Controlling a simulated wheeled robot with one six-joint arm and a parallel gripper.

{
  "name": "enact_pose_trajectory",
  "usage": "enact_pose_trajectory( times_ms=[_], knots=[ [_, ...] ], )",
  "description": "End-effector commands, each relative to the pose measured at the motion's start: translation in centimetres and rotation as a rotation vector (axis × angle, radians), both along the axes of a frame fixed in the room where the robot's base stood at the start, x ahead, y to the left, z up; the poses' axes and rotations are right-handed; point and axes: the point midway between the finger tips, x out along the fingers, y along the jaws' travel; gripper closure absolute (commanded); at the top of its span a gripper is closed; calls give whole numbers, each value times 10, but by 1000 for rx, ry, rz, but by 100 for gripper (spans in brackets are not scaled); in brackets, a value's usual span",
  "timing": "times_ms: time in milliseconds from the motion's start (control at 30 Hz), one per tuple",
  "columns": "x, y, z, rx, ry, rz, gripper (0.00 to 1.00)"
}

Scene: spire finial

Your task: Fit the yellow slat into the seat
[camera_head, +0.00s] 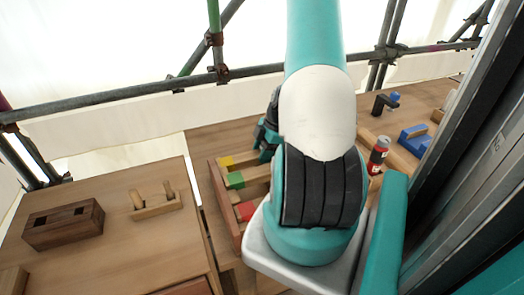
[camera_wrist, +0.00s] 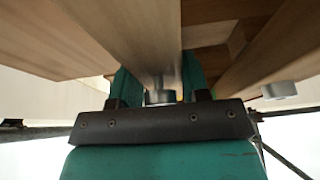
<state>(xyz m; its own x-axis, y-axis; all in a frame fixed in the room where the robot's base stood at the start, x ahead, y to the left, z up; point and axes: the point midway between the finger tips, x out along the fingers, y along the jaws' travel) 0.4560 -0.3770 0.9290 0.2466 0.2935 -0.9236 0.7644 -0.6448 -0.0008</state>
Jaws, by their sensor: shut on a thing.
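The yellow slat is a pale wooden bar with a yellow end (camera_head: 226,161); in the head view that end shows at the far end of a wooden rack (camera_head: 222,195). My gripper (camera_head: 265,140) is at that far end, partly hidden behind my arm. In the wrist view my gripper's teal fingers (camera_wrist: 160,88) are shut on a bare wooden bar (camera_wrist: 135,35), which appears to be the yellow slat; its coloured end is out of that view. A grey metal cylinder shows between the fingers. I cannot tell which part is the seat.
Green-ended (camera_head: 235,180) and red-ended (camera_head: 245,210) slats lie in the rack. A dark block with two holes (camera_head: 63,226) and a pegged wooden piece (camera_head: 154,204) are on the left table. A red can (camera_head: 378,155) and blue block (camera_head: 414,140) stand right.

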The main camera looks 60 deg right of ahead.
Motion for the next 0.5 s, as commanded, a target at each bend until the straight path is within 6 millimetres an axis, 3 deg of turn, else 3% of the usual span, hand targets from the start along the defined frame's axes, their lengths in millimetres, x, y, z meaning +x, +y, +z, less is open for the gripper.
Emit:
enact_pose_trajectory(
  times_ms=[300, 333, 433, 500],
  knots=[
    [0, 0, -3, -2, 0, 1, 86],
    [0, 0, -4, -2, 0, 1, 55],
    [0, 0, -2, -2, 0, 1, 32],
    [0, 0, -2, -1, 0, 2, 32]
  ],
)
